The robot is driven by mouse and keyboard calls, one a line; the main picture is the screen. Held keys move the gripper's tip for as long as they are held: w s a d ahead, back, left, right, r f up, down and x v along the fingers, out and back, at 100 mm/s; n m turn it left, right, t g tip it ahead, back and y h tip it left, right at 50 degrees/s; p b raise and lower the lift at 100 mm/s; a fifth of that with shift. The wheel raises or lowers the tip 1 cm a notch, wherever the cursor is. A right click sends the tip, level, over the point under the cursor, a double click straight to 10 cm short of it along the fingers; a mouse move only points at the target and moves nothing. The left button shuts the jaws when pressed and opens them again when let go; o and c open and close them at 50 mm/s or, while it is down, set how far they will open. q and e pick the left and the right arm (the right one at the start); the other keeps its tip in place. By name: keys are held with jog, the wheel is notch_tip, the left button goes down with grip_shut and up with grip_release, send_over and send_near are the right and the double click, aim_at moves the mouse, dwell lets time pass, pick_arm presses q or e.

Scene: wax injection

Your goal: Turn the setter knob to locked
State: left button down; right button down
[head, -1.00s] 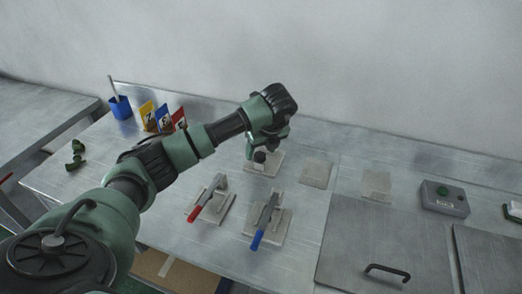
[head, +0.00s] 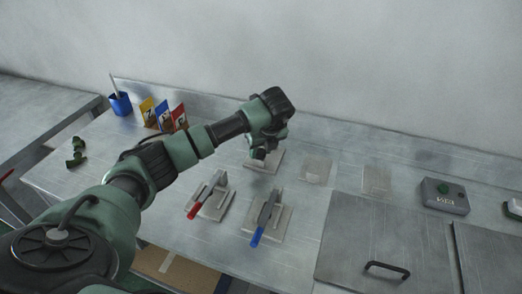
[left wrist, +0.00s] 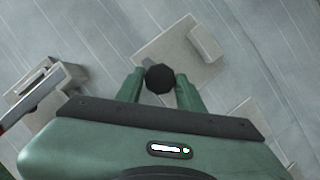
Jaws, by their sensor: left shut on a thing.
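The setter is a pale plate (head: 271,165) near the back middle of the bench, largely hidden by my left arm in the head view. In the left wrist view the plate (left wrist: 180,42) carries a raised block, with a dark round knob (left wrist: 160,78) in front. My left gripper (head: 259,156) points down over the plate. In the left wrist view its two green fingers (left wrist: 160,88) stand on either side of the knob and are shut on it. The knob's locked or unlocked position cannot be read. My right gripper is not in view.
A red-handled clamp (head: 208,198) and a blue-handled clamp (head: 266,218) stand in front of the setter. A blue cup (head: 121,104) and colored cards stand at the left.

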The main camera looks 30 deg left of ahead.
pick_arm(q)
jog(key=m+b, duration=0.2)
jog(key=m+t+h+b, duration=0.1)
jog(key=m+b, duration=0.1)
jog(key=m, duration=0.1)
jog(key=shift+s+a+f+t, duration=0.1)
jog(key=shift+a+f+t, duration=0.1)
jog(key=shift+t, duration=0.1)
jog(key=m+h+b, duration=0.1)
jog(key=m+b, duration=0.1)
jog(key=shift+m+b, duration=0.3)
jog(key=m+h+b, duration=0.1)
jog(key=m, duration=0.1)
jog(key=shift+a+r+m+t, duration=0.1)
jog(key=shift+a+m+t, duration=0.05)
jog(key=shift+m+t, duration=0.2)
jog(key=m+h+b, duration=0.1)
jog(key=m, duration=0.2)
jog(key=shift+a+r+m+h, duration=0.1)
jog(key=shift+m+h, duration=0.15)
jog(key=shift+h, duration=0.05)
jog(key=shift+a+m+h, duration=0.1)
jog(key=shift+m+h, duration=0.6)
jog(key=shift+m, duration=1.2)
jog(key=shift+g, duration=0.45)
jog(key=c, duration=0.9)
grip_release()
